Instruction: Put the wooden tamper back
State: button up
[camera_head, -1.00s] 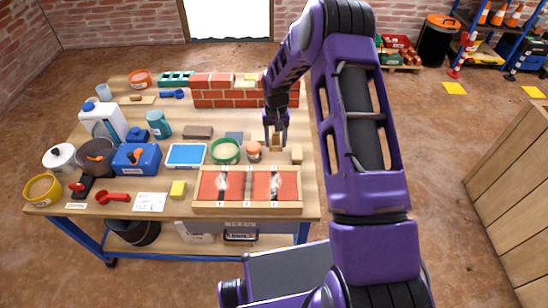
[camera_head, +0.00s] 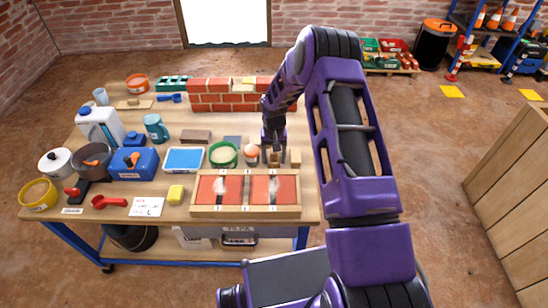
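My gripper (camera_head: 274,147) points down over the right part of the workbench, just behind the wooden frame with red panels. A small brown wooden piece, seemingly the wooden tamper (camera_head: 276,157), shows between its fingers, and they look shut on it. The fingers cover part of it. It is at or just above the bench top; I cannot tell whether it touches. A pale wooden block (camera_head: 295,158) stands close on its right. An orange-topped cup (camera_head: 252,156) stands close on its left.
The red-panelled frame (camera_head: 246,211) lies at the front edge. A brick wall (camera_head: 225,98) stands behind my gripper. A green tub (camera_head: 223,155), blue-rimmed tray (camera_head: 184,160), blue box (camera_head: 135,164) and white jug (camera_head: 101,126) crowd the left. The bench's right edge is close.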

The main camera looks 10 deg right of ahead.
notch_tip(320, 180, up, 12)
jog(key=shift+r+p, duration=0.2)
jog(key=shift+p, duration=0.7)
